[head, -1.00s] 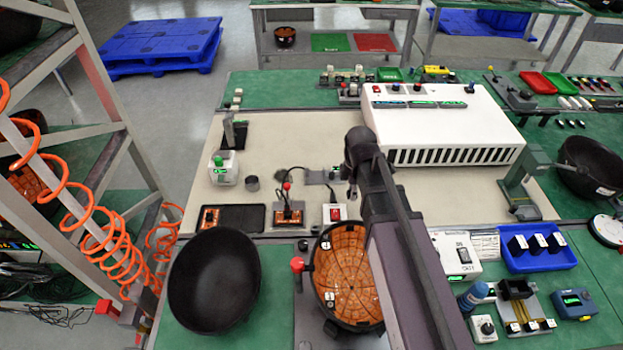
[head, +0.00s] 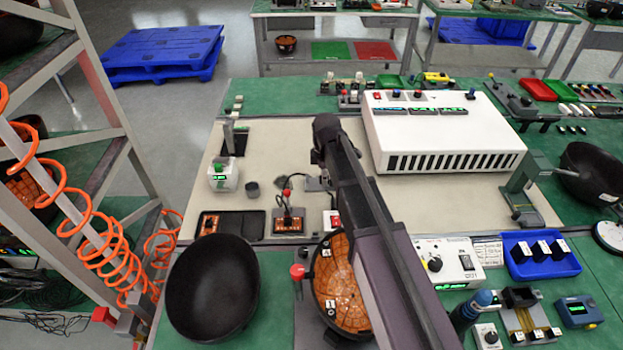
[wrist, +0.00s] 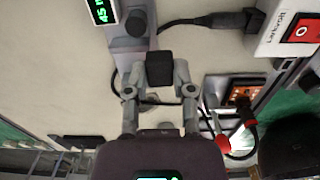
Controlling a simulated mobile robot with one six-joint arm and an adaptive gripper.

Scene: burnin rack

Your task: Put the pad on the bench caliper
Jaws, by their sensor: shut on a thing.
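My gripper (wrist: 160,82) is shut on a small black block, which I take to be the pad (wrist: 160,66), held between its fingertips. In the head view my own arm hides the gripper tips and the pad. A grey device with a green digital display (wrist: 103,11) and a dark round knob lies at the top left of the wrist view, just beyond the pad; it looks like the bench caliper. In the head view only a grey edge of it (head: 314,184) shows beside my arm. I cannot tell whether the pad touches anything below.
A white box with a red switch (wrist: 292,34) and a black cable plug (wrist: 225,20) lie close by on the beige mat. An orange board with a red-tipped lever (head: 288,222) stands left of my arm. A large white instrument (head: 440,132) stands behind right.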

